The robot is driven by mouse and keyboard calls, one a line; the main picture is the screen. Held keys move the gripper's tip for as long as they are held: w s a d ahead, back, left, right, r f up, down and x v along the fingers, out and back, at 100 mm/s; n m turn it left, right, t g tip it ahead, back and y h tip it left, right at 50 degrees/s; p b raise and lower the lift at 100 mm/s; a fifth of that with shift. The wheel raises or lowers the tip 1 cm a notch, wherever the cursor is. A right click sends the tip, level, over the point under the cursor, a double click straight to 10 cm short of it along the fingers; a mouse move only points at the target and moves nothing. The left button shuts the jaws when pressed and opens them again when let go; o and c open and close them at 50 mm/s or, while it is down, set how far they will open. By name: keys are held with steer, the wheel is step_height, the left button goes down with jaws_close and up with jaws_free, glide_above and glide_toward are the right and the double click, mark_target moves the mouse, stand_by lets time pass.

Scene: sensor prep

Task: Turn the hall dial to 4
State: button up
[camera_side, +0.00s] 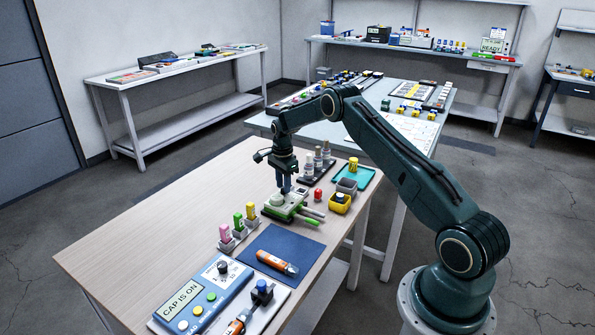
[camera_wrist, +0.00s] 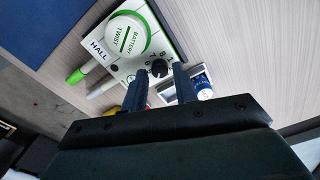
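The hall unit (camera_wrist: 152,20) is a white and green box marked HALL, with a large round cap (camera_wrist: 122,38) marked BATTERY TWIST. Its black dial (camera_wrist: 159,68) has numbers printed around it, including 6, 7 and 8. I cannot read the dial's setting. My gripper (camera_wrist: 162,72) is open, with a finger on either side of the dial in the wrist view; I cannot tell if they touch it. In the side view my gripper (camera_side: 285,188) points down at the hall unit (camera_side: 284,208), hiding its dial.
A blue mat (camera_side: 295,243) with an orange pen-like device (camera_side: 277,263) lies in front. A blue panel (camera_side: 200,304) reads CAP IS ON. Pink, green and yellow bottles (camera_side: 238,222) stand left of the unit. A yellow bin (camera_side: 340,203) and teal tray (camera_side: 366,178) are at right.

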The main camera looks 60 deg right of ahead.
step_height(320, 180, up, 13)
stand_by(0.6)
steer(key=s+a+r+n+t, duration=0.1)
steer(key=s+a+r+n, duration=0.45)
steer(key=a+r, duration=0.4)
steer(key=s+a+r+n+t, duration=0.2)
steer(key=s+a+r+n, duration=0.35)
steer(key=a+r, duration=0.4)
steer(key=s+a+n+t, duration=0.1)
steer(key=s+a+n, duration=0.4)
steer(key=s, duration=0.8)
steer(key=s+a+n+t, duration=0.1)
steer(key=s+a+n, duration=0.4)
steer(key=s, duration=0.7)
steer(key=shift+s+a+f+n+t, duration=0.2)
steer(key=shift+s+n+t, duration=0.1)
steer(key=shift+s+n, duration=0.15)
